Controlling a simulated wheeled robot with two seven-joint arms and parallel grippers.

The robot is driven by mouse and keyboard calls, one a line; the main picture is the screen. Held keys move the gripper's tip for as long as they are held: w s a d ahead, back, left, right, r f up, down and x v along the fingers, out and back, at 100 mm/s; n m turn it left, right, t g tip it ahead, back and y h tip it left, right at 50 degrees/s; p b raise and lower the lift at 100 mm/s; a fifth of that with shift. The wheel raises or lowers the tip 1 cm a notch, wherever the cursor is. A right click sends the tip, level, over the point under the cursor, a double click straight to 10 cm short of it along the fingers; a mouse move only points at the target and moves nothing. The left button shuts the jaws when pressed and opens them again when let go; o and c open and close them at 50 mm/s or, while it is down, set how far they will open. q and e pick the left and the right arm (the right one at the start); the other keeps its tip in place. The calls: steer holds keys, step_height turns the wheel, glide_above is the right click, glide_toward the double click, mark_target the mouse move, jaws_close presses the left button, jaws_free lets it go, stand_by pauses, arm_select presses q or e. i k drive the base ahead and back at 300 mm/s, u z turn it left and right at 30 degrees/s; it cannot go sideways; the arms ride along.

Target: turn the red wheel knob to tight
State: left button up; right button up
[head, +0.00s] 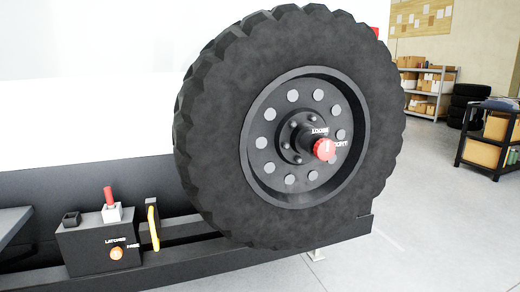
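The red wheel knob (324,149) sits at the hub of a large black wheel (215,130) mounted upright on the chassis. The word "LOOSE" is printed above the knob, and a partly hidden label ending in "GHT" is to its right. A pale mark on the knob's face is too small to read surely, so I cannot tell its exact setting. Neither of my grippers shows in the head view, and nothing touches the knob.
A dark box (98,245) at the lower left carries a red-handled lever (108,197) and an orange knob (116,253). A yellow-edged plate (153,228) stands beside it. Shelves (430,88), stacked tyres (466,105) and a cart (490,140) are at the back right. The right floor is clear.

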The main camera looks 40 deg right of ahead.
mark_target(324, 150)
steer(key=u, duration=0.1)
steer(key=i, duration=0.3)
steer(key=z, duration=0.85)
